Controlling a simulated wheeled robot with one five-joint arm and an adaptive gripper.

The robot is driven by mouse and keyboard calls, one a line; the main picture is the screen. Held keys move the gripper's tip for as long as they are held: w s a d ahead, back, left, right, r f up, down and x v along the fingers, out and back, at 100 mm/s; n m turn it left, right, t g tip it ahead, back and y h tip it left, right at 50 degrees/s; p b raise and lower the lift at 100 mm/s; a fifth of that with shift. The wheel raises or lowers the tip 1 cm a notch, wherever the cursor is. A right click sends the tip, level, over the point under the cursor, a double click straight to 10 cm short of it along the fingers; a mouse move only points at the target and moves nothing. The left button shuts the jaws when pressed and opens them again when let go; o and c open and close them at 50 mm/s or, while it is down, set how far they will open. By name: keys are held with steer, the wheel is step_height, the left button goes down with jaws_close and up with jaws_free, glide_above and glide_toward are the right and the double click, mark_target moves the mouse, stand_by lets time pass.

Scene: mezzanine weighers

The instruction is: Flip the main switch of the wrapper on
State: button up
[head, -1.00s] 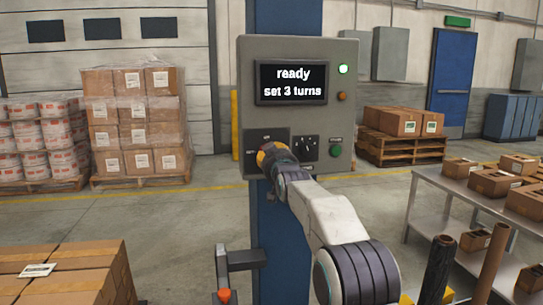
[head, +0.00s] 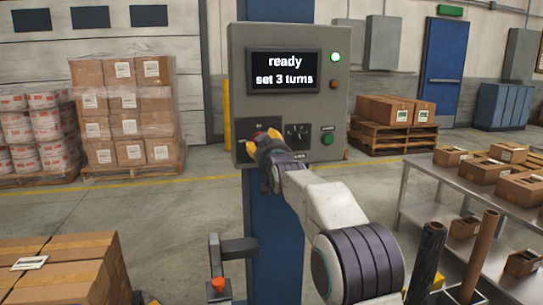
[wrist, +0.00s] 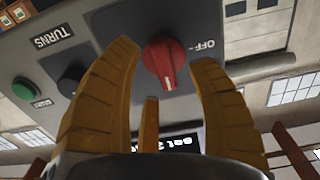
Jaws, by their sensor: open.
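The wrapper's grey control box (head: 238,90) stands on a blue column, its display (head: 284,72) reading "ready set 3 turns". The red main switch (wrist: 163,64) is a rotary knob on a dark plate, with an OFF label to its right in the wrist view. A small white mark on the knob points down in that view, toward the display's side and away from OFF. My gripper (head: 264,139) is at the box's lower left. In the wrist view its yellow fingers (wrist: 166,60) are open around the knob, with gaps visible on both sides.
The TURNS dial (head: 298,133) and a green button (head: 327,138) sit right of the switch. A green lamp (head: 336,57) is lit. A metal table (head: 425,165) with cartons stands at right; stacked boxes (head: 124,100) stand behind at left.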

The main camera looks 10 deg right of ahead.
steer(key=s, duration=1)
steer(key=shift+a, duration=0.1)
steer(key=shift+s, duration=0.1)
steer(key=s+f+g+p, duration=0.1)
steer(key=s+g+p, duration=0.6)
steer(key=s, duration=1.4)
steer(key=s+f+g+p, duration=0.2)
steer(key=s+g+p, duration=0.5)
steer(key=s+p, duration=0.9)
steer(key=s, duration=0.4)
steer(key=shift+s+a+g, duration=0.15)
steer(key=shift+s+g, duration=0.15)
steer(key=shift+s, duration=0.1)
steer(key=shift+o, duration=0.4)
steer(key=shift+r, duration=0.1)
